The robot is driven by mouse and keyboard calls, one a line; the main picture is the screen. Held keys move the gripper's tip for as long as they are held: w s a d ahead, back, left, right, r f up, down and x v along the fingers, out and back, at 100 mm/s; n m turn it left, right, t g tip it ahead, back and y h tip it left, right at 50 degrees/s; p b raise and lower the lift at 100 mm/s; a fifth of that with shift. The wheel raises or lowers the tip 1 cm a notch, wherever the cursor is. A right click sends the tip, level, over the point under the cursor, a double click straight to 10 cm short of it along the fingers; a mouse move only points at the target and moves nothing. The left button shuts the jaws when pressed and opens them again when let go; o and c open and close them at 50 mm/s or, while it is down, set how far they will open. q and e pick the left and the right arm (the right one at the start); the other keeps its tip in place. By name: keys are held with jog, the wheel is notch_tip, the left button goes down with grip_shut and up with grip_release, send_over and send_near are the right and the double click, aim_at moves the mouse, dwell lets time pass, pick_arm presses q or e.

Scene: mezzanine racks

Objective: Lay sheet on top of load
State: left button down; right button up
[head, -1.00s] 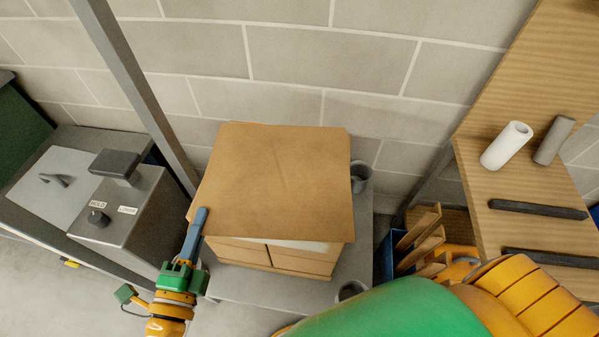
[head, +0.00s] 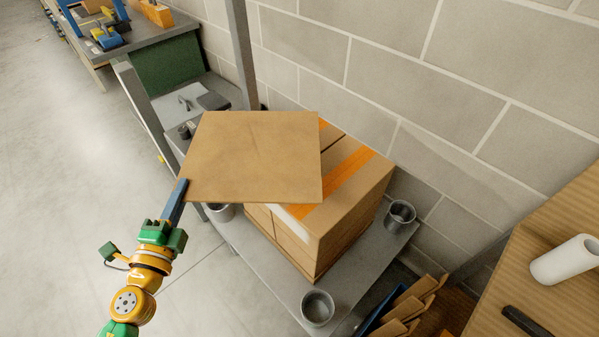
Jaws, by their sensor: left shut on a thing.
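The brown sheet (head: 255,158) is flat and roughly level in the head view. My left gripper (head: 178,198) is shut on its near left corner. The load (head: 340,208) is a stack of cardboard boxes with orange tape on top. The sheet overlaps the left part of the load in the picture and sticks out past it to the left. The load's right part of the top is bare. I cannot tell whether the sheet touches the boxes. My right gripper is not in view.
The load stands on a grey platform (head: 262,270) with metal cups (head: 318,307) at its corners. A block wall (head: 400,70) rises behind. A wooden bench with a white roll (head: 566,260) is at the right. A grey post (head: 241,50) stands behind the sheet. Open floor lies left.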

pick_arm(q)
jog(key=shift+w+f, duration=0.15)
jog(key=shift+w, duration=0.05)
jog(key=w+d+f, duration=0.1)
jog(key=d, duration=0.1)
jog(key=w+d+f, duration=0.1)
jog(key=w+d, duration=0.1)
jog(key=w+d+f, duration=0.1)
jog(key=d+f, duration=0.1)
jog(key=d, duration=0.1)
jog(key=shift+w+b, duration=0.35)
jog(key=shift+b, duration=0.05)
jog(key=w+d+f+b, duration=0.2)
jog(key=d+f+b, duration=0.2)
jog(key=f, duration=0.5)
jog(key=shift+w+d+b, duration=0.25)
jog(key=shift+w+b, duration=0.1)
jog(key=shift+b, duration=0.75)
jog(key=shift+f, duration=0.15)
jog(key=c, duration=1)
grip_release()
